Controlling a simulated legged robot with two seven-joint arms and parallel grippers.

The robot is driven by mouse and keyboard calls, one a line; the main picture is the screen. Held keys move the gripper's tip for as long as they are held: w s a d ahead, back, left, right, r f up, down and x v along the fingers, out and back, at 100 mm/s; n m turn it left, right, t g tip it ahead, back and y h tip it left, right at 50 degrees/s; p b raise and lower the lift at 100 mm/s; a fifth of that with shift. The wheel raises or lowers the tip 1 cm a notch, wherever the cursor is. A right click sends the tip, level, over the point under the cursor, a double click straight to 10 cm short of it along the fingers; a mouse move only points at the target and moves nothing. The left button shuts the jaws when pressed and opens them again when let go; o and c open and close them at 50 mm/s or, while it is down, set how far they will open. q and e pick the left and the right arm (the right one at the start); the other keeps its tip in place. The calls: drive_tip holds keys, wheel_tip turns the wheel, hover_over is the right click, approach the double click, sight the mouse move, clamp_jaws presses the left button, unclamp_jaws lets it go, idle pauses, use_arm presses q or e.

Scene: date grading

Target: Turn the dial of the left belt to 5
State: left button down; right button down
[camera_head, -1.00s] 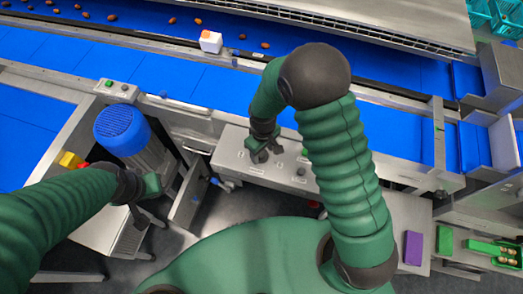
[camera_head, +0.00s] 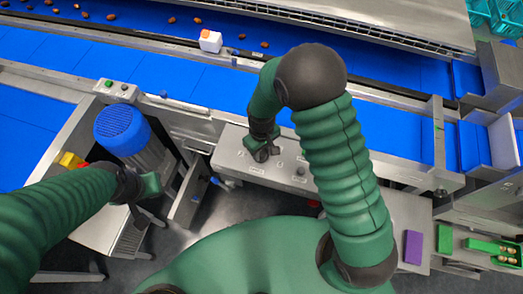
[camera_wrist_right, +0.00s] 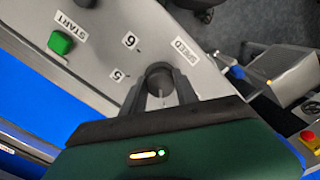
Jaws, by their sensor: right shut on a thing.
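The control panel (camera_head: 228,160) is a grey metal box top in front of the blue belt. My right gripper (camera_head: 262,156) is over the panel's left dial and mostly hides it in the head view. In the right wrist view, my right gripper (camera_wrist_right: 161,90) has its two fingers shut on the dark round dial (camera_wrist_right: 159,70). Printed marks "5", "6" and "SPEED" lie around this dial. Which mark the dial points at is not clear. My left gripper (camera_head: 138,200) hangs at the left, away from the panel; its finger opening is unclear.
A green START button (camera_wrist_right: 60,43) sits on the panel near the dial. A second dial (camera_head: 300,171) is farther right on the panel. A blue motor (camera_head: 122,130) stands left of it.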

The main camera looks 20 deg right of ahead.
drive_tip(key=m, duration=0.3)
drive_tip(key=shift+w+r, duration=0.2)
drive_tip(key=shift+w, duration=0.1)
drive_tip(key=m+p, duration=0.1)
drive_tip(key=m, duration=0.2)
drive_tip(key=shift+a, duration=0.1)
drive_tip(key=m+p, duration=0.1)
drive_tip(key=m, duration=0.2)
drive_tip(key=shift+r+m, duration=0.1)
drive_tip(key=shift+m, duration=0.2)
drive_tip(key=m+p, duration=0.1)
drive_tip(key=m, duration=0.3)
drive_tip(key=shift+p, duration=0.3)
drive_tip(key=m+p, duration=0.1)
drive_tip(key=m, duration=0.4)
drive_tip(key=shift+w+p, duration=0.1)
drive_tip(key=shift+p, duration=0.2)
drive_tip(key=c, duration=1.3)
unclamp_jaws()
drive_tip(key=o, duration=0.4)
drive_tip(key=shift+f, duration=0.25)
drive_tip(key=shift+c, duration=0.2)
